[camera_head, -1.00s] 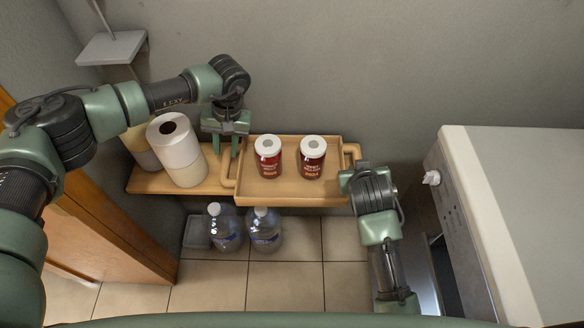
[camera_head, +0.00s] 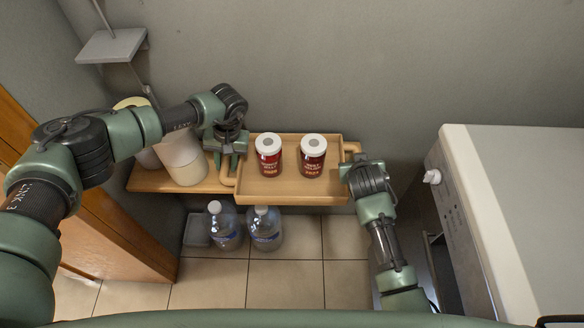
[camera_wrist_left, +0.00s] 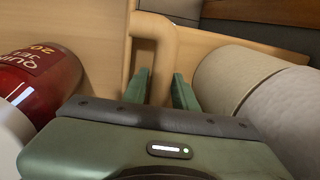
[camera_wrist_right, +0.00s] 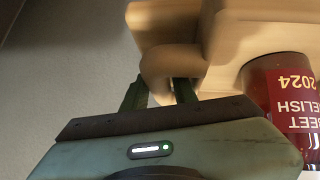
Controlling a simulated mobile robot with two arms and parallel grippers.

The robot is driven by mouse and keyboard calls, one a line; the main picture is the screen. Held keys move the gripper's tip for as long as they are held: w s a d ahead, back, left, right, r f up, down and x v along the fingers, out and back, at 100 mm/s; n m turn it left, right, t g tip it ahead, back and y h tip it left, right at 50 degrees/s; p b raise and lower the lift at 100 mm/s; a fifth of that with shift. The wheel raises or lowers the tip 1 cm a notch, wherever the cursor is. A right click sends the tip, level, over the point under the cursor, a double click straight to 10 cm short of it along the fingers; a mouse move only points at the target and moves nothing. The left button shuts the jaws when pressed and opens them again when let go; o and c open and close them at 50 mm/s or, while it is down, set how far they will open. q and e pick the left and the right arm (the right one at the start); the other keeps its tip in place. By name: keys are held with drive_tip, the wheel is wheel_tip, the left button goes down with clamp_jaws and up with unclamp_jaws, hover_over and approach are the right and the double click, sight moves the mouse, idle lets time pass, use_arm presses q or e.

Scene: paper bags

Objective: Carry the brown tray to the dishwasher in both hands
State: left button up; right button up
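The brown tray (camera_head: 300,196) lies on a wooden shelf and has a handle at each short end. Two red jars with white lids, (camera_head: 269,158) and (camera_head: 312,160), stand upright in it. My left gripper (camera_head: 230,160) is at the left handle; in the left wrist view the handle (camera_wrist_left: 163,45) runs between its spread fingers (camera_wrist_left: 162,90). My right gripper (camera_head: 350,165) is at the right handle; the right wrist view, somewhat blurred, shows the handle (camera_wrist_right: 160,65) between its parted fingers (camera_wrist_right: 160,93). Firm contact is not clear at either handle.
Pale rolls (camera_head: 183,158) stand on the shelf (camera_head: 150,180) left of the tray. Plastic bottles (camera_head: 265,228) stand on the floor below. A white-topped appliance (camera_head: 530,200), probably the dishwasher, is on the right. Tiled floor (camera_head: 290,285) is clear in front.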

use_arm(q)
clamp_jaws()
use_arm(e)
clamp_jaws()
idle(0.9)
